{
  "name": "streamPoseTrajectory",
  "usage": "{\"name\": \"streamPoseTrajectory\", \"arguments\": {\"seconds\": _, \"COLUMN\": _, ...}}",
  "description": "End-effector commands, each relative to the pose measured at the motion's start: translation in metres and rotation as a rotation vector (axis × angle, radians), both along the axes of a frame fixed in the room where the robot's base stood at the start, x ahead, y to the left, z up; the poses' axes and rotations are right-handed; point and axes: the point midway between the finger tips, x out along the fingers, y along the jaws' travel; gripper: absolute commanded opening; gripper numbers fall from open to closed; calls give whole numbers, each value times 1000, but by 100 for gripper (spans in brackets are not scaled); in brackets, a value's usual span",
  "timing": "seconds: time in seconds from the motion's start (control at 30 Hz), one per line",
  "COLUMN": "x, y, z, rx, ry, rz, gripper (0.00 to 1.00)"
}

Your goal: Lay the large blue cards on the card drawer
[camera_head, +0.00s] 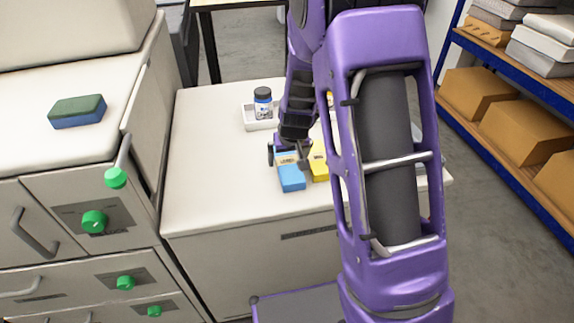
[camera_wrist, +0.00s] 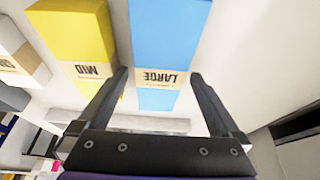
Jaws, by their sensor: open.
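The large blue cards are a blue pack (camera_head: 292,179) lying on the white cabinet top. In the wrist view the blue pack (camera_wrist: 168,35) has a cream band reading LARGE. My gripper (camera_head: 287,157) is low over the pack's far end. Its open fingers (camera_wrist: 158,78) stand on either side of the labelled end, with gaps to both sides. I cannot tell which drawer is the card drawer; the white cabinet's front (camera_head: 260,255) has a dark slot, and my arm hides part of it.
A yellow pack (camera_wrist: 78,35) marked MID lies close beside the blue one, with a paler pack (camera_wrist: 18,60) beyond it. A bottle (camera_head: 263,103) stands in a white tray (camera_head: 249,119). The cabinet top's left side is clear. Green knobs (camera_head: 94,221) project from the left unit.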

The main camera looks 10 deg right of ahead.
Motion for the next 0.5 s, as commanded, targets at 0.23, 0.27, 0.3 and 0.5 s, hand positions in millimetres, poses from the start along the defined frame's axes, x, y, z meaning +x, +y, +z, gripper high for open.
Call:
{"name": "streamPoseTrajectory", "arguments": {"seconds": 0.23, "x": 2, "y": 0, "z": -3, "rx": 0, "ry": 0, "rz": 0, "gripper": 100}}
{"name": "streamPoseTrajectory", "arguments": {"seconds": 0.27, "x": 1, "y": 0, "z": -3, "rx": 0, "ry": 0, "rz": 0, "gripper": 98}}
{"name": "streamPoseTrajectory", "arguments": {"seconds": 0.3, "x": 1, "y": 0, "z": -3, "rx": 0, "ry": 0, "rz": 0, "gripper": 91}}
{"name": "streamPoseTrajectory", "arguments": {"seconds": 0.5, "x": 1, "y": 0, "z": -3, "rx": 0, "ry": 0, "rz": 0, "gripper": 55}}
